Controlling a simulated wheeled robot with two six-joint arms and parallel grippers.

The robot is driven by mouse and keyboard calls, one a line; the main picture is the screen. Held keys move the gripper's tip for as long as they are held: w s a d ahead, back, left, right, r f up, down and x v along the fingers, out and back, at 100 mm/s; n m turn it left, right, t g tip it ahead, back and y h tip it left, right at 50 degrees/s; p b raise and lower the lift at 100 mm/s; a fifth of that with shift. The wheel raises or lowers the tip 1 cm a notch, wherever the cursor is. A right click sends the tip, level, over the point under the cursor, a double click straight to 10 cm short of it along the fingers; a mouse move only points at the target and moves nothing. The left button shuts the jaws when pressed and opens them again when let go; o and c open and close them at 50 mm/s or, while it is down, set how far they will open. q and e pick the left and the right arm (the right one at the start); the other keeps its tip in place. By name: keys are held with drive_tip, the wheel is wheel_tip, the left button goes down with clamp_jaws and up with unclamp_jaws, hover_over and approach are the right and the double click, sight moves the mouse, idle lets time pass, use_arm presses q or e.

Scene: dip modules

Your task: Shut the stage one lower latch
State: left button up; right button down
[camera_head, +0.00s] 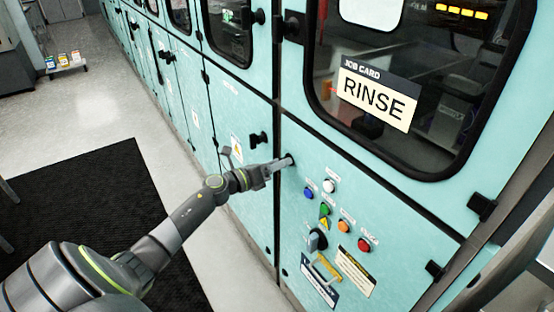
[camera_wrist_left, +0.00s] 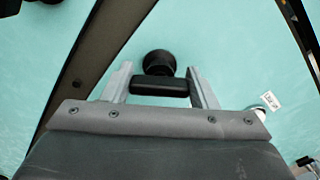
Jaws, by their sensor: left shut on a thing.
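A black latch (camera_wrist_left: 159,63) with a round base and a flat bar sits on the teal cabinet panel (camera_wrist_left: 235,75). I take it as the stage one lower latch, though no label on it can be read. My left gripper (camera_wrist_left: 158,82) is shut on its bar, one finger on each side. In the head view, my left gripper (camera_head: 280,164) reaches the panel near the seam between two doors, and it mostly hides this latch. My right gripper is in neither view.
Another black latch (camera_head: 258,139) is on the neighbouring door just left. Below right are coloured buttons (camera_head: 330,186), a rotary switch (camera_head: 317,240) and a yellow handle (camera_head: 327,268). A window with a RINSE card (camera_head: 377,97) is above. A black mat (camera_head: 100,205) lies on the floor.

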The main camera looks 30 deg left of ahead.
use_arm(q)
drive_tip(key=n+p, duration=0.3)
drive_tip(key=n, duration=0.2)
drive_tip(key=shift+r+n, duration=0.1)
drive_tip(key=shift+n, duration=0.3)
drive_tip(key=n+p, duration=0.2)
drive_tip(key=n, duration=0.1)
drive_tip(key=shift+f+n+p, duration=0.2)
drive_tip(key=shift+n+p, duration=0.4)
drive_tip(key=shift+n, duration=0.4)
drive_tip(key=o, duration=1)
drive_tip(key=shift+a, duration=0.1)
drive_tip(key=shift+b+v, duration=2.05)
drive_tip(key=shift+v, duration=6.6)
